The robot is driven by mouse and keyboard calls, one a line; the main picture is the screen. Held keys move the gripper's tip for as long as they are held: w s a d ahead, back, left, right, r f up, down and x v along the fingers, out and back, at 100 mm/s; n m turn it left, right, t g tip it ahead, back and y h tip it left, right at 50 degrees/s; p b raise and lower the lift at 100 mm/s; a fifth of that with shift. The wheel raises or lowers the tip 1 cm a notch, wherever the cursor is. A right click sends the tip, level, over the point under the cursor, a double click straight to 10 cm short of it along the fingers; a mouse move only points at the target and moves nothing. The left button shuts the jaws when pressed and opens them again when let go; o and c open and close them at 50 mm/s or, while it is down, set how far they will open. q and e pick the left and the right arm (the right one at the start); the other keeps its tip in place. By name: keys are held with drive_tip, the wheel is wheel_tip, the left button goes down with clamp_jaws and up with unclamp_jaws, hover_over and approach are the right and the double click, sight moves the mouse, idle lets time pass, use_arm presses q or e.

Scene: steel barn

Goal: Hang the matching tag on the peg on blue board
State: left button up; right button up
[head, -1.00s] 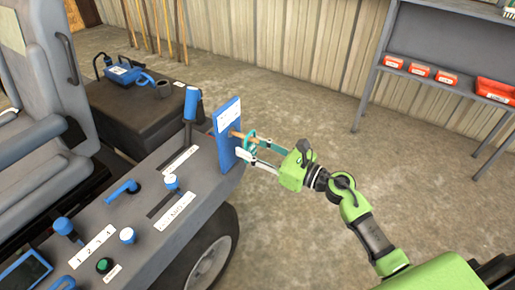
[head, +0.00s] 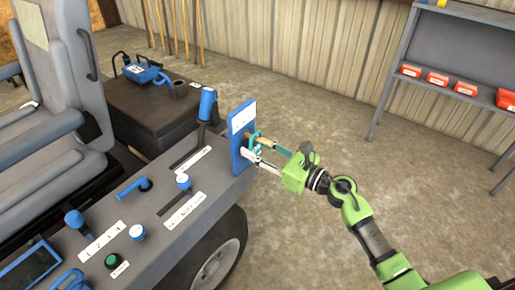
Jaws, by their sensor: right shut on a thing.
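The blue board (head: 237,158) stands upright at the front right corner of the grey console, with a white label (head: 243,116) near its top. A wooden peg (head: 263,143) sticks out of its right face. My right gripper (head: 262,154) is at the peg, shut on a small teal tag (head: 253,141). The tag is close to the board and looks to be around or against the peg; the fingers partly hide it, so I cannot tell which. Any marking on the tag is too small to read. My left gripper is not in view.
The grey console (head: 150,213) holds blue levers, knobs and a green button (head: 112,261). A seat (head: 60,90) is at the left. A grey shelf (head: 445,50) with red bins stands at the back right. The floor right of the board is clear.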

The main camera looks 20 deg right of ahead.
idle(0.4)
drive_tip(key=o, duration=1.4)
drive_tip(key=shift+o, duration=0.2)
